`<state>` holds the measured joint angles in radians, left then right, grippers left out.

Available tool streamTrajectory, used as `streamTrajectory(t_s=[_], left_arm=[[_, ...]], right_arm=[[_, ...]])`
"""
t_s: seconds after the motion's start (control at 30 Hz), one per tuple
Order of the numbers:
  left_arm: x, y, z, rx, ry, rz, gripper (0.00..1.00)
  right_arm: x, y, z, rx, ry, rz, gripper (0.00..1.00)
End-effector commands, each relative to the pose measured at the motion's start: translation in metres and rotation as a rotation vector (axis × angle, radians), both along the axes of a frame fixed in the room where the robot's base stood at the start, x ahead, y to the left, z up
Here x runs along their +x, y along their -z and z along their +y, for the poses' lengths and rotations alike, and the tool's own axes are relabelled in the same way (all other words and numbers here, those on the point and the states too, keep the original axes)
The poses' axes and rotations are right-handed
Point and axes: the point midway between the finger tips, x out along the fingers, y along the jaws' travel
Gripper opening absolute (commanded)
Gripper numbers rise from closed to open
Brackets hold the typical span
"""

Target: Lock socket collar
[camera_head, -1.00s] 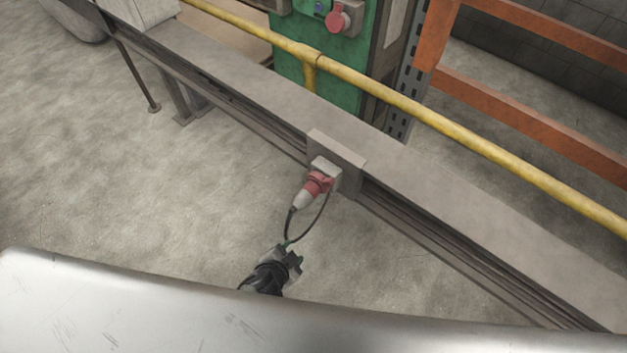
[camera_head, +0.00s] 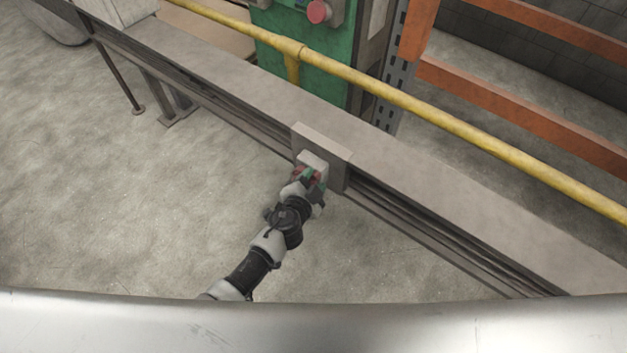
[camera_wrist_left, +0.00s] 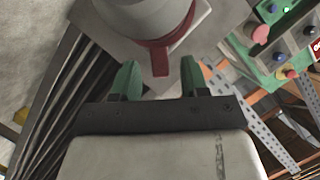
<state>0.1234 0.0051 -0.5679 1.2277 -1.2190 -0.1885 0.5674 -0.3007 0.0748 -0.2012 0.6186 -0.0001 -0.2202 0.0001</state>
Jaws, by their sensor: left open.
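The socket (camera_head: 315,158) is a light grey housing on a square plate on the side of the metal beam. Its red collar (camera_head: 299,172) is mostly hidden behind my left gripper (camera_head: 311,178) in the head view. In the left wrist view, the red collar (camera_wrist_left: 183,32) rings a grey round body (camera_wrist_left: 140,15), and a red tab hangs down from it. My left gripper (camera_wrist_left: 159,78) is open there, its green fingertips on either side of the tab, with gaps visible. I cannot tell whether they touch the collar. My right gripper is out of view.
The metal beam (camera_head: 420,175) runs diagonally across the head view. Behind it are a yellow rail (camera_head: 370,88), a green control cabinet (camera_head: 325,80) and orange rack bars (camera_head: 520,115). The floor in front of the beam is clear.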

Motion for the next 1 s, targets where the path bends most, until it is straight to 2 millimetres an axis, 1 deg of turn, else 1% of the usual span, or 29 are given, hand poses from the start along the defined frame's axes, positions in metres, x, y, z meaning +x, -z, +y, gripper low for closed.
streamTrajectory(t_s=[0.1,0.37,0.4,0.57,0.6,0.7,0.77,0.83,1.0], left_arm=[[0.007,0.003,-0.003,-0.001,0.0,0.0,0.45],[0.008,0.002,-0.003,-0.001,0.0,0.001,0.45],[0.008,0.002,-0.003,-0.001,0.0,0.001,0.43],[0.008,0.002,-0.003,-0.001,0.0,0.001,0.19],[0.008,0.002,-0.003,-0.001,0.0,0.001,0.12],[0.008,0.002,-0.003,-0.001,0.0,0.001,0.0],[0.008,0.003,-0.003,0.0,0.001,0.001,0.0],[0.007,0.005,-0.004,0.007,0.0,-0.006,0.0],[0.005,0.012,-0.007,0.069,0.0,-0.055,0.0]], right_arm=[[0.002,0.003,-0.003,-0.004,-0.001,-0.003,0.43],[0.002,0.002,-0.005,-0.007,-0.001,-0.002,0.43],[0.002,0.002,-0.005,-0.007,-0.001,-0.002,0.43],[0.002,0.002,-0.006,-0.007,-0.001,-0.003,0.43],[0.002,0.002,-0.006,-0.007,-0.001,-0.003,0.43],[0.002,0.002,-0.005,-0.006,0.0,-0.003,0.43],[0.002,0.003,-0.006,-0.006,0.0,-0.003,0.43],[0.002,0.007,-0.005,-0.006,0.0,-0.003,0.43],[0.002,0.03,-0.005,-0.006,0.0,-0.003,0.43]])
